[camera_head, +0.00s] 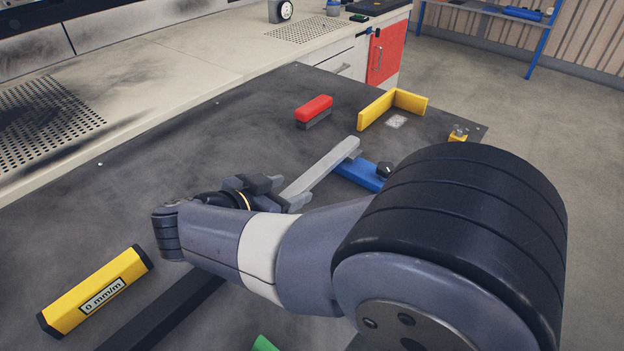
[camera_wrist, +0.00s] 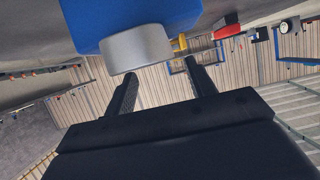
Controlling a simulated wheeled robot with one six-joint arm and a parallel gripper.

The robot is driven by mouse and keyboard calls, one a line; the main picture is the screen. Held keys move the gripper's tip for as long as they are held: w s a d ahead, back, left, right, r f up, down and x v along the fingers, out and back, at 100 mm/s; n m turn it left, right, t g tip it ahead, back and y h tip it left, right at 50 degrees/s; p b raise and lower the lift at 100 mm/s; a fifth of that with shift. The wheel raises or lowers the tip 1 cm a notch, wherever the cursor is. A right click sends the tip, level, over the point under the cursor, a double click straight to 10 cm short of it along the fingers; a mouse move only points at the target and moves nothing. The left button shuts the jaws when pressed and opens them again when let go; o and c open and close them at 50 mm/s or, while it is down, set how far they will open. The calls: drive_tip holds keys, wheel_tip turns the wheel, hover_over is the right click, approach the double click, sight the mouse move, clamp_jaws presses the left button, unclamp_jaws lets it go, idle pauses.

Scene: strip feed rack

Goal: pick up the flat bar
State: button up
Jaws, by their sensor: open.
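The flat bar (camera_head: 322,169) is a long light-grey strip on the dark bench, slanting from near my gripper up to the right, beside a blue block (camera_head: 361,175). My gripper (camera_head: 284,190) is open at the bar's near end, and my arm covers part of that area. In the wrist view, my two dark fingers (camera_wrist: 160,72) stand apart with nothing clearly between them. A grey rounded end, likely the bar's (camera_wrist: 138,48), shows just beyond the left fingertip, under the blue block (camera_wrist: 120,18). I cannot tell whether the fingers touch it.
A red-topped block (camera_head: 314,109) and a yellow corner fence (camera_head: 390,108) stand farther back. A yellow level marked "0 mm/m" (camera_head: 97,291) lies at the front left, beside a dark strip (camera_head: 165,316). The bench middle left is clear.

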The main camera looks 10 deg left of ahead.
sight(306, 180)
drive_tip(key=b+x, duration=0.1)
drive_tip(key=x, duration=0.1)
drive_tip(key=b+x, duration=0.1)
drive_tip(key=x, duration=0.2)
drive_tip(key=shift+w+r+b, duration=0.2)
drive_tip(key=shift+w+b, duration=0.1)
drive_tip(key=shift+b, duration=0.05)
drive_tip(key=shift+c, duration=0.4)
clamp_jaws()
